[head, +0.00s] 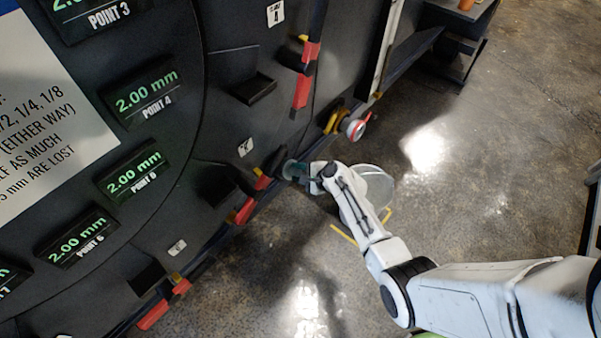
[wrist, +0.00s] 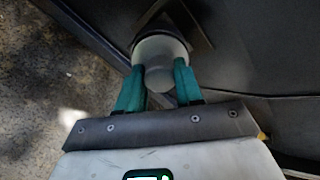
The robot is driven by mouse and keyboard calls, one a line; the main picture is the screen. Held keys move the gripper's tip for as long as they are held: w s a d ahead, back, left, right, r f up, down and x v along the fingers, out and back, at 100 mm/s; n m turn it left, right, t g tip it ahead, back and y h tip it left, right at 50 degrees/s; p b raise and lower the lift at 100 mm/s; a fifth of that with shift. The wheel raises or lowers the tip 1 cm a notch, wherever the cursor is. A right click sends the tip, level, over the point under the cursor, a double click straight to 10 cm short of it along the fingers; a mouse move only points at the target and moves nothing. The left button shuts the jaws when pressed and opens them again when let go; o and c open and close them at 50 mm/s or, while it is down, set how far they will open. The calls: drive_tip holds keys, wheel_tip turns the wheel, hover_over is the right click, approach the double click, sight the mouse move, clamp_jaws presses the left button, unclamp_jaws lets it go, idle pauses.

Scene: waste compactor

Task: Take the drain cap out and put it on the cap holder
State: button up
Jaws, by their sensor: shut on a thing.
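My gripper (head: 293,169) is at the lower edge of the dark machine panel, just right of a red lever. In the wrist view, the teal fingers of my gripper (wrist: 158,75) are shut on a pale round cap (wrist: 160,50), one finger on each side. I take it to be the drain cap. A dark rim shows around its far end, against the dark panel. I cannot tell whether it is seated or clear of the panel. In the head view, the cap is mostly hidden by my gripper. I cannot identify the cap holder for certain.
A red-and-white round fitting (head: 356,127) with a yellow part beside it is on the machine, up and right of my gripper. Red levers (head: 302,90) line the panel. A round grey container (head: 378,183) stands on the floor behind my arm. Open floor lies right.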

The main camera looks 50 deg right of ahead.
idle(0.3)
drive_tip(key=o, duration=1.4)
drive_tip(key=shift+p+v, duration=0.85)
drive_tip(key=shift+v, duration=0.25)
drive_tip(key=shift+p+v, duration=1.5)
drive_tip(key=shift+v, duration=0.9)
